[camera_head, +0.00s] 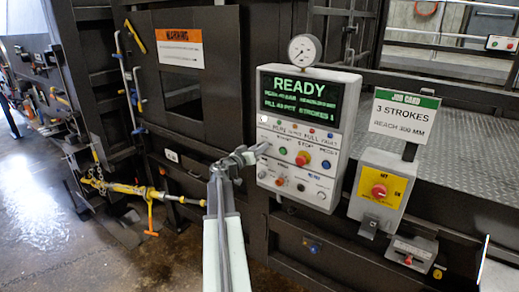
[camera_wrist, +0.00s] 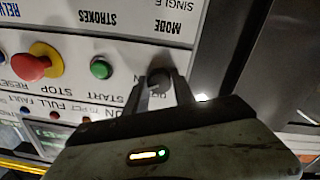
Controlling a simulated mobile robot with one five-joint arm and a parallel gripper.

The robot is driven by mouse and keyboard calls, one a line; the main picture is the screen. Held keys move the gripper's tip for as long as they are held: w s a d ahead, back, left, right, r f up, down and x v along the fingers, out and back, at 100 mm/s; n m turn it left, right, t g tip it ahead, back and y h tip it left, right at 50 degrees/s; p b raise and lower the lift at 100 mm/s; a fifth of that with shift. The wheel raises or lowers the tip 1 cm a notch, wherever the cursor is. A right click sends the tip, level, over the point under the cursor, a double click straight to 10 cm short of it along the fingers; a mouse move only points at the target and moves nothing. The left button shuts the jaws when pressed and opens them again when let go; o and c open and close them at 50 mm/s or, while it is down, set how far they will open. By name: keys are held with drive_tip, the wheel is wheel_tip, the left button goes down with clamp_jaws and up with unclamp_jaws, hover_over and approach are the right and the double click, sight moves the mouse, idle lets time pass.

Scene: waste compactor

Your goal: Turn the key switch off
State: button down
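The key switch (camera_wrist: 159,80) shows in the wrist view as a dark round knob on the light panel, beside a label ending in "N". My gripper (camera_wrist: 159,85) has a finger on each side of it, the tips close to its sides. I cannot tell whether the fingers press on it. In the head view my gripper (camera_head: 262,148) reaches the left edge of the control box (camera_head: 334,140) and hides the switch. The screen (camera_head: 300,95) above reads READY. The key's angle is not clear.
Beside the switch are a green start button (camera_wrist: 101,68) and a red stop button (camera_wrist: 30,66) on yellow. A gauge (camera_head: 303,50) tops the box. To its right stand a job card (camera_head: 403,115) and a yellow-plated switch box (camera_head: 382,188).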

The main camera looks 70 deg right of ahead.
drive_tip(key=shift+n, duration=0.4)
drive_tip(key=n, duration=1.1)
drive_tip(key=shift+f+b, duration=0.1)
drive_tip(key=shift+b, duration=0.25)
idle(0.4)
drive_tip(key=c, duration=1.1)
unclamp_jaws()
drive_tip(key=shift+o, duration=0.2)
drive_tip(key=shift+a, duration=0.1)
